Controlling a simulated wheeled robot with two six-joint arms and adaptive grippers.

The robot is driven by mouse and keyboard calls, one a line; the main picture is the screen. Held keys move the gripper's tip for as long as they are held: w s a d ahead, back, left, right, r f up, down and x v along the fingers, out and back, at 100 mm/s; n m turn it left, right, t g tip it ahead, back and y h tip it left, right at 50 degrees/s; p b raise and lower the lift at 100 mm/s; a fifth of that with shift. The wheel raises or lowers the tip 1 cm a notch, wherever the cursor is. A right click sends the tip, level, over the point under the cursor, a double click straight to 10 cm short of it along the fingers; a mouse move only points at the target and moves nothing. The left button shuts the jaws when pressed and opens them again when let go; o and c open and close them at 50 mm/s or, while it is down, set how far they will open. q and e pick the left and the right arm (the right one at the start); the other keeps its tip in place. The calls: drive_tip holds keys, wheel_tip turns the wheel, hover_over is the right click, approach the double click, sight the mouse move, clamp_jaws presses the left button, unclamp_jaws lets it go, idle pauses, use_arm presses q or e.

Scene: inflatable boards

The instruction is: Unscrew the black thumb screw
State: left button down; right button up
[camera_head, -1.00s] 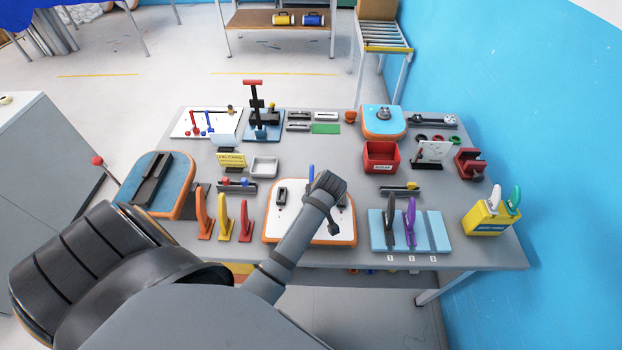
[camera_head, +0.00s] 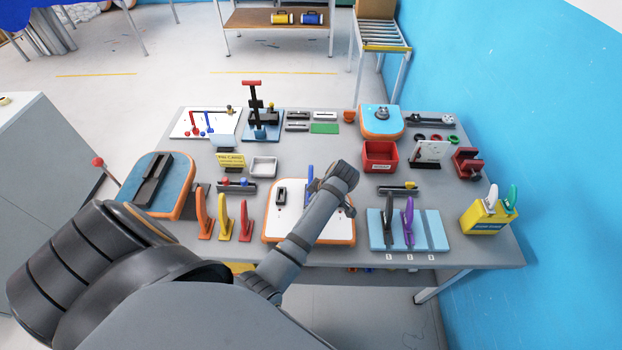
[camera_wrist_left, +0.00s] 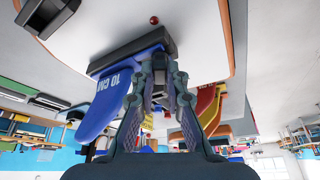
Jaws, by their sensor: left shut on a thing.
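In the left wrist view my left gripper (camera_wrist_left: 161,82) is shut on a small dark piece, apparently the black thumb screw, at the end of a black fin box (camera_wrist_left: 134,52). The fingers hide most of the screw. A blue fin (camera_wrist_left: 122,80) marked "10 CM" stands in the box on the white board. The blue fin (camera_head: 310,175) and the white board with orange edge (camera_head: 268,225) also show in the head view, where my left arm covers part of the board and hides the fingertips. My right gripper is not in view.
Orange, yellow and red fins (camera_head: 223,215) stand left of the white board. A light blue board (camera_head: 437,232) with dark and purple fins is to the right. A red bin (camera_head: 380,158), a metal tray (camera_head: 264,166) and a yellow box (camera_head: 487,218) are also on the table.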

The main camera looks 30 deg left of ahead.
use_arm(q)
drive_tip(key=shift+s+f+n, duration=0.2)
drive_tip(key=shift+n, duration=0.1)
drive_tip(key=n+g, duration=0.1)
drive_tip(key=n, duration=0.2)
drive_tip(key=shift+w+g+h, duration=0.1)
drive_tip(key=shift+g+h, duration=0.2)
drive_tip(key=shift+n, duration=0.3)
drive_tip(key=n+g, duration=0.1)
drive_tip(key=n, duration=0.1)
drive_tip(key=shift+w+n+b, duration=0.1)
drive_tip(key=shift+n+b, duration=0.2)
drive_tip(key=shift+b, duration=0.05)
drive_tip(key=shift+n+h, duration=0.3)
drive_tip(key=shift+n, duration=0.1)
